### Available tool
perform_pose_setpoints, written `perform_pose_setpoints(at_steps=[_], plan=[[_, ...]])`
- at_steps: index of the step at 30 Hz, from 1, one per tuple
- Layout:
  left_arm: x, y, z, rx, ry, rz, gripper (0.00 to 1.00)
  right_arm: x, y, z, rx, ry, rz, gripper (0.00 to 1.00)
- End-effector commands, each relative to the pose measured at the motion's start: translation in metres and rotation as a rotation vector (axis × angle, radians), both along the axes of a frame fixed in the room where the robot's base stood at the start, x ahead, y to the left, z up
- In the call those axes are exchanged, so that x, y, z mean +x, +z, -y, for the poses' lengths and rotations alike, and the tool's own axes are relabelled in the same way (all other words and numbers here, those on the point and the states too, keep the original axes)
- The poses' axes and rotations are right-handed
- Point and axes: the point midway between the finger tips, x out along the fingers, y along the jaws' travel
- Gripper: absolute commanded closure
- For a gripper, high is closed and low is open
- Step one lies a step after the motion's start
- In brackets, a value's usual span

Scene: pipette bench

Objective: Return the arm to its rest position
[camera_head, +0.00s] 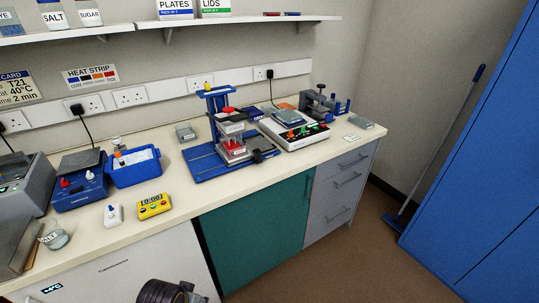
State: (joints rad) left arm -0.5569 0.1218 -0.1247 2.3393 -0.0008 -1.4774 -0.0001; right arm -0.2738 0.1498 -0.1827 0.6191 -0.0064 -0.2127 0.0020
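A dark, rounded part of my arm, most likely the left gripper (170,292), shows at the bottom edge, in front of the white cabinet door and below the bench top. Most of it is cut off by the frame. Its fingers do not show clearly, so I cannot tell if it is open or shut or holds anything. My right gripper is out of view.

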Motion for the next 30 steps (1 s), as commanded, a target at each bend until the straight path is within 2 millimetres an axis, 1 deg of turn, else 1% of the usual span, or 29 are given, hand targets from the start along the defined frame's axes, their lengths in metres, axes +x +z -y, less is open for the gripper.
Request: perform_pose_setpoints(at_steps=[5, 7, 15, 17, 24, 30], plan=[[0.005, -0.036, -0.001, 0.004, -0.002, -0.014, 0.56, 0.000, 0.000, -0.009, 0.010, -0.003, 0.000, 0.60], [0.006, -0.054, -0.001, 0.007, -0.003, -0.019, 0.56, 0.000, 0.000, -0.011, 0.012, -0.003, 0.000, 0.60], [0.007, -0.125, -0.005, 0.015, -0.009, -0.037, 0.56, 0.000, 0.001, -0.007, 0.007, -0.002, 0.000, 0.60], [0.006, -0.140, -0.006, 0.017, -0.010, -0.041, 0.56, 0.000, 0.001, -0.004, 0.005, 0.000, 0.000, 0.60], [-0.004, -0.200, -0.012, 0.025, -0.014, -0.059, 0.56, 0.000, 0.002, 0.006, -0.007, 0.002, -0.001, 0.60], [-0.019, -0.248, -0.019, 0.032, -0.018, -0.074, 0.56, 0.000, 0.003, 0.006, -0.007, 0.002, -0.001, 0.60]])
